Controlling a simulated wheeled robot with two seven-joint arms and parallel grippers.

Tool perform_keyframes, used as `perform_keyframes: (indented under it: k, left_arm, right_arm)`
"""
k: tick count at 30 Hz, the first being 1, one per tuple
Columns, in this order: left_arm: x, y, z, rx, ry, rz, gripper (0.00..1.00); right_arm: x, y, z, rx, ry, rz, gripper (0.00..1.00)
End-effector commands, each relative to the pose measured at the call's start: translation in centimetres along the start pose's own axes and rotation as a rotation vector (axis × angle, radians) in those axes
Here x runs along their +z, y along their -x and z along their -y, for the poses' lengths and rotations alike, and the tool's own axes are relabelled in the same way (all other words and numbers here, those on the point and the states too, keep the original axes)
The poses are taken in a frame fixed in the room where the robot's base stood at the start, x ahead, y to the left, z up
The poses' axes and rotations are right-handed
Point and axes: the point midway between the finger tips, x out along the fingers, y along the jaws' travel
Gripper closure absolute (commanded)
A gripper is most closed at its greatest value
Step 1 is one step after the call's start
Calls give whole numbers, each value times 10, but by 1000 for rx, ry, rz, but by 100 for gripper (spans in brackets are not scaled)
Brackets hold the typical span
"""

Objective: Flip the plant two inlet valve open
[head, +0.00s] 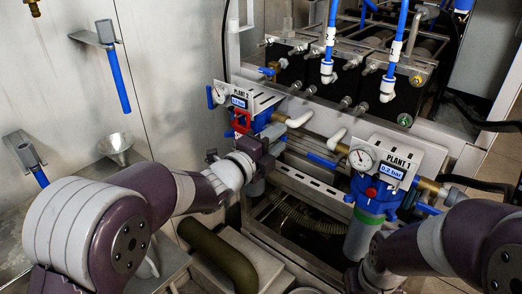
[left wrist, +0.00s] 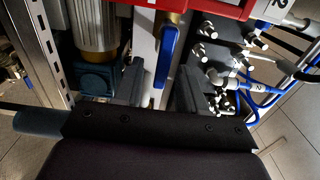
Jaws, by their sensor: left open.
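The plant 2 unit (head: 247,99) stands left of centre in the head view, with a white label panel, a gauge and a red-framed part. My left gripper (head: 262,148) is just below it, open, its jaws partly hidden by my own wrist. In the left wrist view a blue valve lever (left wrist: 166,55) on a brass body lies between the two open dark fingers of my left gripper (left wrist: 160,80). The lever runs roughly lengthwise between them, with a gap visible on each side.
The plant 1 unit (head: 385,168) with its gauge stands to the right. A blue lever (head: 322,160) sits left of it. Blue hoses (head: 395,50) and steel fittings are behind. A funnel (head: 115,145) is on the left wall side. The metal frame (head: 295,190) runs close to my left gripper.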

Motion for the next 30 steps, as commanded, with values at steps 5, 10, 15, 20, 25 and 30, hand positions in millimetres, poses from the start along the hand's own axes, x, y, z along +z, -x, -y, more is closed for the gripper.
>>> perform_keyframes:
  k: [5, 10, 15, 20, 25, 30]
  left_arm:
    - [1, 46, 0, -1, -2, 3, 60]
    - [0, 88, 0, 1, 0, 3, 60]
    - [0, 107, -1, 3, 1, 0, 60]
    - [0, 110, -1, 2, 0, 0, 60]
    - [0, 109, -1, 1, 0, -1, 60]
    - [0, 109, -2, 7, 29, 2, 60]
  right_arm:
    - [0, -2, 0, 0, 0, 0, 57]
    - [0, -1, 0, 0, 0, 0, 57]
    - [0, 2, 0, 0, 0, 0, 57]
    - [0, 2, 0, 0, 0, 0, 57]
    - [0, 2, 0, 0, 0, 0, 57]
    - [0, 2, 0, 0, 0, 0, 57]
